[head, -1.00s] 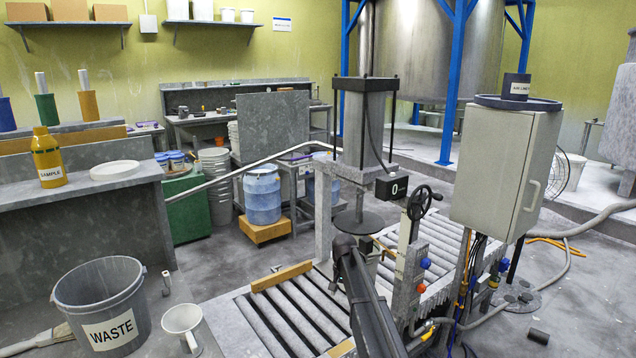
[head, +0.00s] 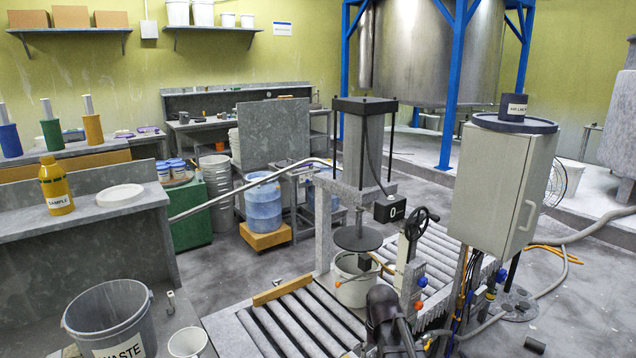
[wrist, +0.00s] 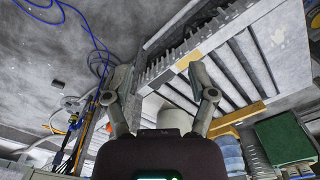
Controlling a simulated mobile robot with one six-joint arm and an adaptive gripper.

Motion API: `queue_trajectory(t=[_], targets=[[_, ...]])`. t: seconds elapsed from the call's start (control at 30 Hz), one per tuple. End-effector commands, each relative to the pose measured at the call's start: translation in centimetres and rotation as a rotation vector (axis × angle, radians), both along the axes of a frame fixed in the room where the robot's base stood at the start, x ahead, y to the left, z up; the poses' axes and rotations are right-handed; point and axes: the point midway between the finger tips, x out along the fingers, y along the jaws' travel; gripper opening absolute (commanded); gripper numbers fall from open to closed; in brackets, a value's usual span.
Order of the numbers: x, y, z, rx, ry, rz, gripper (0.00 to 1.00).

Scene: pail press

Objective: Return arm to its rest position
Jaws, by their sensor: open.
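My gripper (wrist: 160,80) is open in the wrist view, its two fingers spread wide with nothing held between them. A pale pail (wrist: 175,120) shows beyond the fingers, partly hidden by the gripper body. In the head view the white pail (head: 352,285) stands on the roller conveyor under the round press plate (head: 358,239). My dark arm shows low in the head view, in front of the conveyor and right of the pail. The fingers cannot be made out there.
The press column with its handwheel (head: 413,222) and the grey control cabinet (head: 507,185) stand close to my arm on the right. Hoses lie on the floor at right.

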Motion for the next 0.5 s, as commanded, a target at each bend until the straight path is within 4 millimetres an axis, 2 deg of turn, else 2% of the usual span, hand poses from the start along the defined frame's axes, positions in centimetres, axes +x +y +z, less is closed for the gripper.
queue_trajectory(t=[0.03,0.2,0.33,0.5], targets=[[-3.0,-0.5,1.3,0.0,0.0,0.017,0.73],[-7.7,-1.3,2.7,0.0,0.0,0.072,0.73],[-9.5,-1.7,3.2,0.0,0.0,0.095,0.73],[-9.9,-1.8,3.2,0.0,0.0,0.104,0.73]])
